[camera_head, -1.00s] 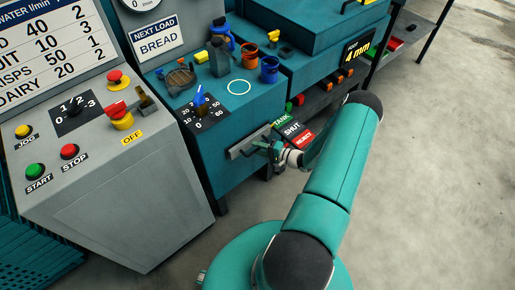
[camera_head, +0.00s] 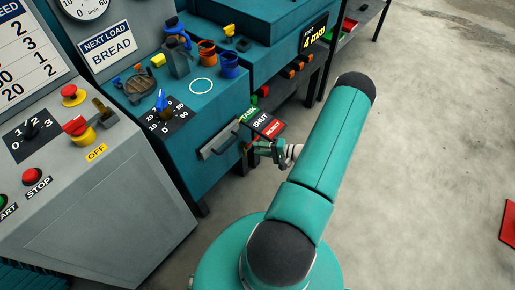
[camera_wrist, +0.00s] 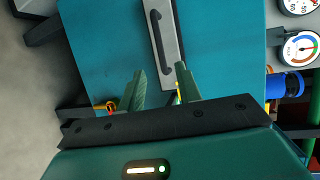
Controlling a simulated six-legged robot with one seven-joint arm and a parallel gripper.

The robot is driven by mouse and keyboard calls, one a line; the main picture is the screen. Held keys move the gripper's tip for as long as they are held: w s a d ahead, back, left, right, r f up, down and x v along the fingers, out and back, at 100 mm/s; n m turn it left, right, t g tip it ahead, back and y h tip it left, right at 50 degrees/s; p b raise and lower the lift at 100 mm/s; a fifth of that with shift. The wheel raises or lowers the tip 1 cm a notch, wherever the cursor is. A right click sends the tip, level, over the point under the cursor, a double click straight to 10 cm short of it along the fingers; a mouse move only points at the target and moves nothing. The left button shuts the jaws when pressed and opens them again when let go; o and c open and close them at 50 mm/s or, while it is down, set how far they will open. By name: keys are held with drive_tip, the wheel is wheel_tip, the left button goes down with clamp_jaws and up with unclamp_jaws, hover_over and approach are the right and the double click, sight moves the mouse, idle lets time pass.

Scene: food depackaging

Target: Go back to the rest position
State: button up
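My teal arm reaches up from the bottom of the head view. My gripper (camera_head: 257,148) is in front of the teal machine (camera_head: 190,110), just right of a grey plate with a bar handle (camera_head: 219,139). In the wrist view, its two green fingers (camera_wrist: 160,88) stand apart with nothing between them. The handle (camera_wrist: 163,45) shows beyond the fingertips, apart from them. In the head view the gripper is small, and its fingertips are hard to make out.
A grey control console (camera_head: 85,190) with buttons stands at left. A TANK/SHUT/REJECT label (camera_head: 262,123) is close above my gripper. Cups (camera_head: 207,50) stand on the machine. Concrete floor (camera_head: 430,150) is open at right, with a red item (camera_head: 508,224) at the edge.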

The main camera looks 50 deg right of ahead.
idle(0.3)
drive_tip(key=w+a+r+n+g+y, duration=0.1)
drive_tip(key=w+a+r+n+g, duration=0.2)
drive_tip(key=a+r, duration=0.45)
drive_tip(key=w+a+r+n+g, duration=0.1)
drive_tip(key=a+r+n+g, duration=0.3)
drive_tip(key=r, duration=0.6)
drive_tip(key=w+a+r+n+g+y, duration=0.1)
drive_tip(key=w+a+r+n+g, duration=0.15)
drive_tip(key=a+r+g, duration=0.5)
drive_tip(key=s+a+r+n+t+h, duration=0.2)
drive_tip(key=s+a+r+h, duration=0.2)
drive_tip(key=r, duration=0.6)
drive_tip(key=s+a+r+n+t+h, duration=0.2)
drive_tip(key=s+a+r+t+h, duration=0.1)
drive_tip(key=s+a+r, duration=0.5)
wheel_tip(320, 180, up, 3)
drive_tip(key=shift+s+a+f+h, duration=0.1)
drive_tip(key=shift+s+a+h, duration=0.25)
drive_tip(key=shift+a+h, duration=0.6)
drive_tip(key=shift+a+t, duration=0.1)
drive_tip(key=shift+t, duration=0.15)
